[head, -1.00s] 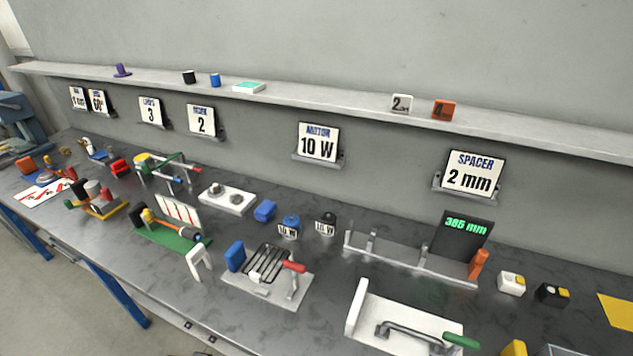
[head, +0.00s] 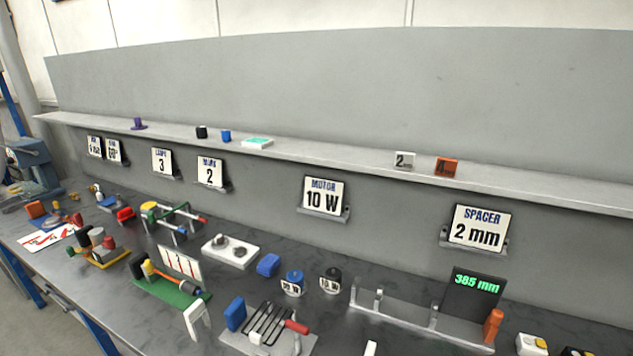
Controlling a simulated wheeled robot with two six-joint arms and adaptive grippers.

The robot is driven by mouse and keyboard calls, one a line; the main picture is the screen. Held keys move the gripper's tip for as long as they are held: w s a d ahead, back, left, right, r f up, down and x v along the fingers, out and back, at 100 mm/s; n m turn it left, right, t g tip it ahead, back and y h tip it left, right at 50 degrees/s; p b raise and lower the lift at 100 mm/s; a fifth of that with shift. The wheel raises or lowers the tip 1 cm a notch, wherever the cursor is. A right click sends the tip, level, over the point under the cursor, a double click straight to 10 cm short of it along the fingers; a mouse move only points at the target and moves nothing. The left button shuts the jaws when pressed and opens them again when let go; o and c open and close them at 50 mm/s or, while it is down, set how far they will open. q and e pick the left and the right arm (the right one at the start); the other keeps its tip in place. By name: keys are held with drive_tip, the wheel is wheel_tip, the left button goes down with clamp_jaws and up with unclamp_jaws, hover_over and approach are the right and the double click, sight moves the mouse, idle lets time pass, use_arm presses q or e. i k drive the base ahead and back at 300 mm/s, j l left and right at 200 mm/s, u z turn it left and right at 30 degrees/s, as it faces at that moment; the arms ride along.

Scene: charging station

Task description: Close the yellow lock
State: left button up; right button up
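I cannot pick out a yellow lock for certain. At the lower right corner a white block with a yellow patch (head: 532,345) stands on the bench, cut by the bottom edge. Beside it a dark block (head: 577,351) shows only its top. Far left of these, a green fixture (head: 172,287) carries a small yellow part (head: 148,268) and an orange bar. A yellow round part (head: 148,206) sits on a frame with red-tipped rods. Neither of my grippers is in view.
A grey bench (head: 80,285) is crowded with fixtures. A rail fixture with a "385 mm" display (head: 476,284) stands at right, a clamp with a red handle (head: 297,327) at bottom centre. A shelf (head: 320,158) runs along the wall above sign cards.

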sight(148, 264)
drive_tip(key=u, duration=1.25)
drive_tip(key=i+j, duration=0.1)
drive_tip(key=j, duration=0.4)
drive_tip(key=i+j+z, duration=0.15)
drive_tip(key=j, duration=0.4)
